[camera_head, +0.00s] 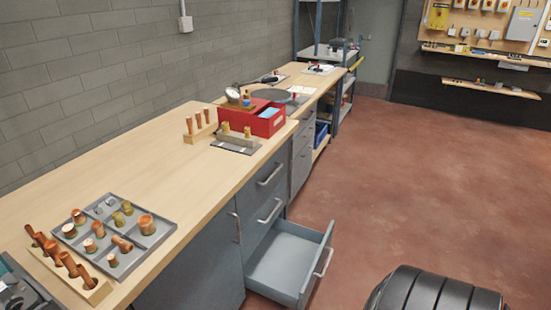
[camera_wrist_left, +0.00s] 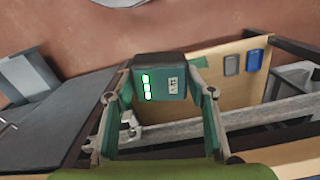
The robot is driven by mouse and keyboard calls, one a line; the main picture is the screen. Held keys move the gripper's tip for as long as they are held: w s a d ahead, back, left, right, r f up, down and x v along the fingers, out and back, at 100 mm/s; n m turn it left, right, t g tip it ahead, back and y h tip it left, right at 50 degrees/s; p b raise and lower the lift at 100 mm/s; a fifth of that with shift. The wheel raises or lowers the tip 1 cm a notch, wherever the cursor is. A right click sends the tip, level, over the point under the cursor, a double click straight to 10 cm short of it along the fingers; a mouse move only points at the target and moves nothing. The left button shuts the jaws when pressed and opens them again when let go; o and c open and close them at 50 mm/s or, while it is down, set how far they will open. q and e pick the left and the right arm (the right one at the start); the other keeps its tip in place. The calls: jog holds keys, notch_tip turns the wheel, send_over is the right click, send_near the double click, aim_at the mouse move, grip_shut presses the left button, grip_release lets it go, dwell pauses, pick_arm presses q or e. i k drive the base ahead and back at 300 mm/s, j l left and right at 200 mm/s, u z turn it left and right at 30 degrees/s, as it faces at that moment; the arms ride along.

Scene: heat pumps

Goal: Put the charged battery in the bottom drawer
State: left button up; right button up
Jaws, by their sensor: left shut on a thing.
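The battery (camera_wrist_left: 159,82) is a dark block with teal sides, a black top, a column of lit green bars and a small white label. It shows in the left wrist view. My left gripper (camera_wrist_left: 160,72) is shut on it, with a finger on each side. The bottom drawer (camera_head: 288,262) is pulled out from the grey cabinet under the workbench in the head view. Its visible inside looks empty. My left gripper and the battery do not show in the head view. My right gripper is in neither view.
The workbench (camera_head: 150,165) runs along the grey block wall. A grey tray of fittings (camera_head: 75,240), a wooden rack of copper pieces (camera_head: 90,293) and a red box (camera_head: 265,120) stand on it. The reddish floor (camera_head: 400,180) right of the drawer is largely clear.

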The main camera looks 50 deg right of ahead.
aim_at(284, 263)
jog(key=l+z, duration=0.15)
jog(key=l, duration=0.25)
jog(key=i+l+z, duration=0.1)
jog(key=l, duration=0.25)
jog(key=i+l+z, duration=0.15)
jog(key=l, duration=0.25)
jog(key=l+z, duration=0.15)
jog(key=l, duration=0.2)
jog(key=i+l+z, duration=0.15)
jog(key=l, duration=0.2)
